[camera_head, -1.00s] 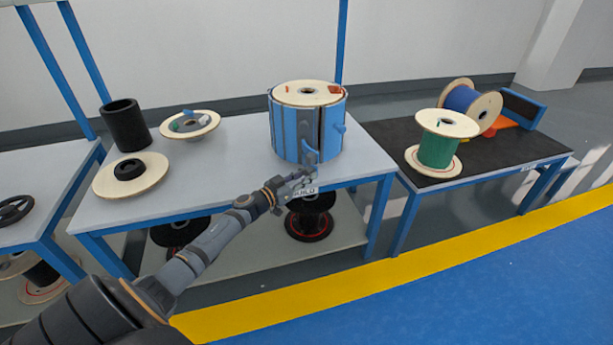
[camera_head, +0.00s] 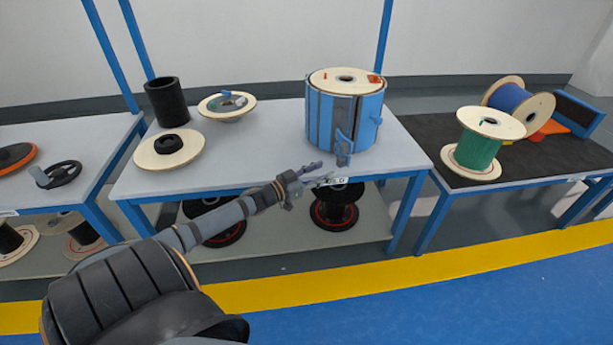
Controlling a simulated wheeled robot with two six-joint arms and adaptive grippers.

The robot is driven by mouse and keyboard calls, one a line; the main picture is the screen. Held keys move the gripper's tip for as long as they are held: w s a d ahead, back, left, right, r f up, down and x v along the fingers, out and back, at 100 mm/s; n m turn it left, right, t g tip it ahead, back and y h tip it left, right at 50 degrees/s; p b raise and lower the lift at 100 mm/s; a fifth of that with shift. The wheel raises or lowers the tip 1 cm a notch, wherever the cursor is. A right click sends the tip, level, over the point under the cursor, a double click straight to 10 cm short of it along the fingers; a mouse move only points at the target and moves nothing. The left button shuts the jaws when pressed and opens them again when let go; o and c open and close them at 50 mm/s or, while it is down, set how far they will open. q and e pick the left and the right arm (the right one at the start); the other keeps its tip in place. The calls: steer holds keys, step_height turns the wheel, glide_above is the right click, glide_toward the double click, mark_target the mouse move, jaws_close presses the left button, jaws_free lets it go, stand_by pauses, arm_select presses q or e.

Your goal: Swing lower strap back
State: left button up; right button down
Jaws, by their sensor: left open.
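A large spool wrapped in blue slats (camera_head: 322,122) stands upright on the grey table, with a pale wooden disc (camera_head: 330,78) on top. A dark gap shows between slats on its front. A blue strap or latch piece (camera_head: 343,147) hangs at the lower front, near the table's front edge. Which strap is the lower one is hard to tell at this size. My left gripper (camera_head: 318,172) is open and empty, in front of the table edge, just below and left of that hanging piece and apart from it. My right gripper is not in view.
The grey table (camera_head: 240,155) also holds a black cylinder (camera_head: 166,101), a wooden disc (camera_head: 150,157) and a small spool (camera_head: 226,106). Black reels (camera_head: 335,212) sit on the shelf below. A right-hand table has green (camera_head: 478,152) and blue (camera_head: 510,99) spools.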

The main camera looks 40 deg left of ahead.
arm_select(q)
steer(key=shift+v, duration=2.75)
